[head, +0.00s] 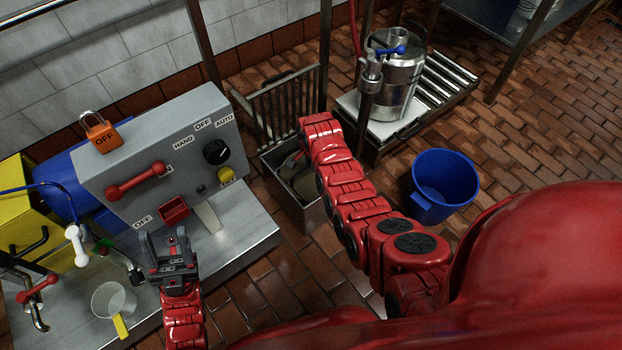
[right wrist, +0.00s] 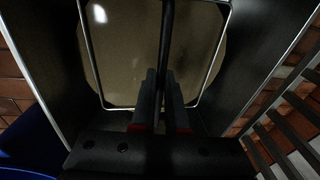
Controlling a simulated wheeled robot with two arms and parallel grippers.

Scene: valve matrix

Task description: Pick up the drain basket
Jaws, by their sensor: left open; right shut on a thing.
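A grey open-topped box (head: 312,216) is set low by the brick floor, with a tan round surface inside. My right arm reaches over it, and my right gripper (head: 292,162) is down at its opening, partly hidden by the arm. In the right wrist view my right gripper (right wrist: 165,88) is shut on a dark upright bar (right wrist: 167,30), which looks like the drain basket's handle. A thin bright wire frame (right wrist: 90,60) surrounds it; the rest of the basket is hard to make out. My left gripper (head: 170,242) is open and empty in front of the grey control panel.
A slatted metal grate (head: 285,105) stands behind the box. A blue bucket (head: 444,180) stands on the floor to the right. A steel pot (head: 393,80) stands on a white platform at the back. The control panel (head: 190,150) and a clear jug (head: 112,300) are at left.

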